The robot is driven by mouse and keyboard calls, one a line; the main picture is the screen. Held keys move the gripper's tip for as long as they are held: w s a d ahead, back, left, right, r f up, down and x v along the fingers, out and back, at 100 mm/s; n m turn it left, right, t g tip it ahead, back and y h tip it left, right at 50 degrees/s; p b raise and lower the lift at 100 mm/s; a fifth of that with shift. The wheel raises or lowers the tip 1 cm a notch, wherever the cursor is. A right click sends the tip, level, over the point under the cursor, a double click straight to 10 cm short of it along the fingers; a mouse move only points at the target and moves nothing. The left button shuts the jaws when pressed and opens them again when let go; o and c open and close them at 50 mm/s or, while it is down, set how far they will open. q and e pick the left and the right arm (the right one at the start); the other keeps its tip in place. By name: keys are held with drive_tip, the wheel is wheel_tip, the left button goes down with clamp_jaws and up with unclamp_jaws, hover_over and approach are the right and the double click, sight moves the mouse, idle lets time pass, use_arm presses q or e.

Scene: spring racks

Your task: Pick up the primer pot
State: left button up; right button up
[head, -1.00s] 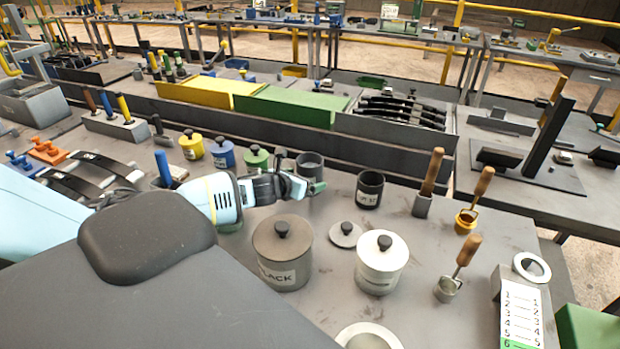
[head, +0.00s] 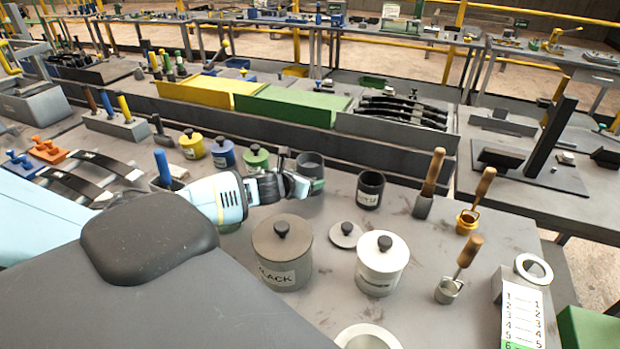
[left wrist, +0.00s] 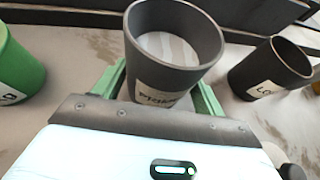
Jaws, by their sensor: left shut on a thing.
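The primer pot (head: 311,161) is a grey, open-topped pot near the back of the bench. In the left wrist view the primer pot (left wrist: 172,45) stands upright, with pale grey contents and a partly readable label facing me. My left gripper (head: 306,183) is shut on it, with green fingers on either side of the pot's body. The pot's base is hidden, so I cannot tell whether it touches the bench. My right gripper is not in view.
A dark pot (head: 370,189) stands to the right, and a green pot (head: 256,158) to the left. A large black-labelled can (head: 283,262) and a white can (head: 381,270) stand in front. Brushes stand further right. A low wall (head: 250,130) runs behind.

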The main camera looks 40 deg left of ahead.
use_arm(q)
wheel_tip(320, 180, up, 10)
drive_tip(key=shift+r, duration=0.15)
idle(0.6)
